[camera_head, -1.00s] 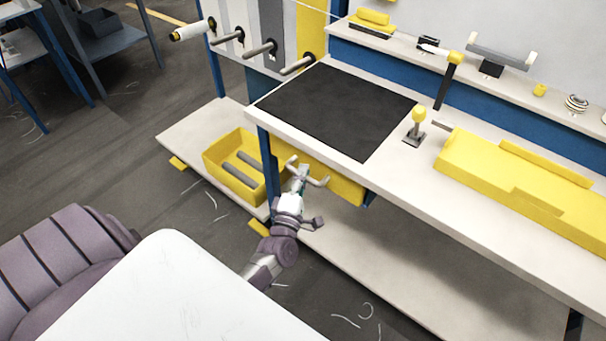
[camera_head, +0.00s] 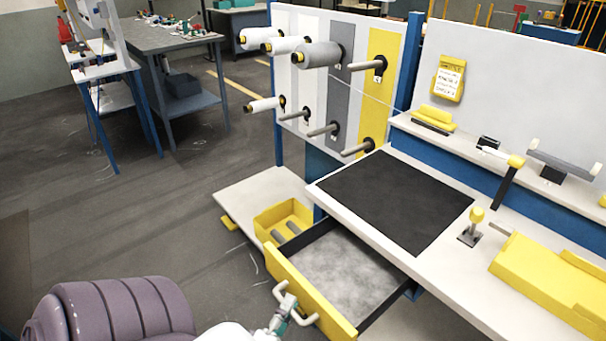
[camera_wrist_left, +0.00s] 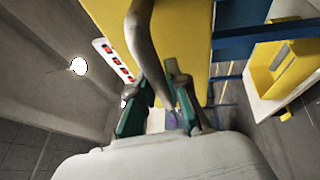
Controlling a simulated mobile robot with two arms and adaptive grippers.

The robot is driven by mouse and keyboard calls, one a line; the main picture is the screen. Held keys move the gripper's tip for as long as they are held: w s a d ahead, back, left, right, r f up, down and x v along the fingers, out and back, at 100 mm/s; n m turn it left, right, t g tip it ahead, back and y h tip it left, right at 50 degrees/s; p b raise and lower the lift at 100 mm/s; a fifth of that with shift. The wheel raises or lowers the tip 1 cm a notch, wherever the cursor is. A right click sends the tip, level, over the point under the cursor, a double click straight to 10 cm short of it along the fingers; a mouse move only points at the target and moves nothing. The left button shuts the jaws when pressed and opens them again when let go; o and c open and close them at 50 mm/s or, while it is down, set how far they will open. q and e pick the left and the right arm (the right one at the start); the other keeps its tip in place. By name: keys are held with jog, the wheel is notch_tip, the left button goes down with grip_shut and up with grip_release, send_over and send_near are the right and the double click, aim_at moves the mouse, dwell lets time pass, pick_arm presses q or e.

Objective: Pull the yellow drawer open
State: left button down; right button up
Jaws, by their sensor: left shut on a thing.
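The yellow drawer (camera_head: 334,317) stands well out from under the worktop in the head view. Its grey bottom (camera_head: 345,268) and dark side walls are visible, and it looks empty. A pale bar handle (camera_head: 310,319) is on its yellow front. My left gripper (camera_head: 284,303) is at the drawer's front, shut on this handle. In the left wrist view the green-padded fingers (camera_wrist_left: 157,105) close around the grey handle bar (camera_wrist_left: 142,45), with the yellow front behind it. My right gripper is not in view.
The worktop with a black mat (camera_head: 395,200) is above the drawer. A yellow bin (camera_head: 285,222) with grey rods sits on the low shelf left of the drawer. Spools (camera_head: 318,54) stick out from the panel. The floor to the left is open.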

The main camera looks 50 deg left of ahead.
pick_arm(q)
jog(key=shift+s, duration=0.35)
jog(key=c, duration=1.1)
grip_release()
jog(key=shift+c, duration=0.2)
jog(key=v, duration=1.2)
